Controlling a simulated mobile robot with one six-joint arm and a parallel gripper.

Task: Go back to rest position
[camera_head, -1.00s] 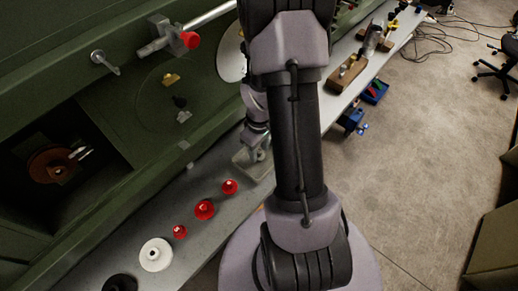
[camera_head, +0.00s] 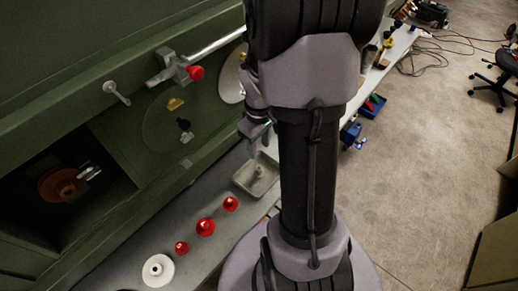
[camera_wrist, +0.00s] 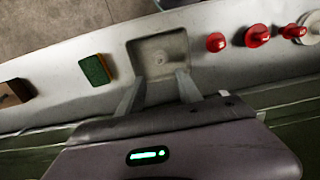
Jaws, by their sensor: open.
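My gripper (camera_wrist: 158,92) is open and empty in the wrist view, its two fingers apart in front of a shallow grey square tray (camera_wrist: 136,52). Nothing is between the fingers. In the head view my arm rises through the middle of the picture, and the gripper (camera_head: 256,136) is partly hidden beside it, above the tray (camera_head: 240,181). A small pale thing seems to lie in the tray, too small to name.
Red knobs (camera_head: 205,227) and a white disc (camera_head: 158,269) lie on the grey ledge. A green-and-orange block (camera_wrist: 96,69) is left of the tray. The green machine wall (camera_head: 60,100) borders the ledge.

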